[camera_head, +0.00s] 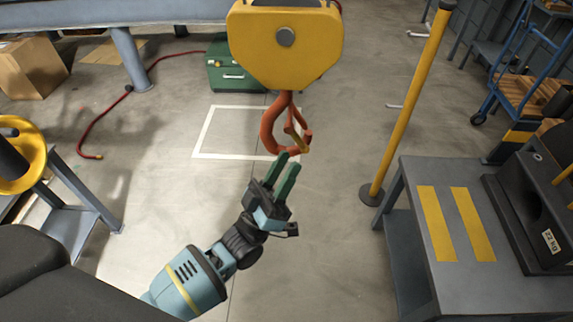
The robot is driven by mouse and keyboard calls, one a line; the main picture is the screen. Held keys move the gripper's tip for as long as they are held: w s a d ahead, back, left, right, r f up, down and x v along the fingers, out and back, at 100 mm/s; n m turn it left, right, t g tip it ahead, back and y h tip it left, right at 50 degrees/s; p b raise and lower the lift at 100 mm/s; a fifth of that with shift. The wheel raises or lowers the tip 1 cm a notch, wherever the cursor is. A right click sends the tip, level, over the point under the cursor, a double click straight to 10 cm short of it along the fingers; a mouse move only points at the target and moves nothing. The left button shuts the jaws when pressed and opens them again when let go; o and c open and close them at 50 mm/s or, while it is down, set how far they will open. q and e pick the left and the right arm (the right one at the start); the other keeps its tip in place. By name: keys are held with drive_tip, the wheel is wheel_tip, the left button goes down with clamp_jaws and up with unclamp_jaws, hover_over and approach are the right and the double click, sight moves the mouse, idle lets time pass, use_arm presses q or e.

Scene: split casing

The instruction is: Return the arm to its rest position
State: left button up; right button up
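My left arm comes in from the bottom, left of centre. Its gripper (288,161) has two green fingers pointing up and away, with a gap between them. It looks open, and nothing shows between the fingers. The fingertips appear just below an orange hook (268,132) that hangs from a yellow hoist block (285,45). I cannot tell how far apart in depth the hook and fingertips are, but no contact is clear. My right gripper is not in view.
A yellow post (408,100) stands right of the hook. A grey table (510,290) with yellow stripes and a dark casing (535,205) is at right. A yellow wheel (22,160) is at left. A green case (230,75) lies behind. Floor around the gripper is clear.

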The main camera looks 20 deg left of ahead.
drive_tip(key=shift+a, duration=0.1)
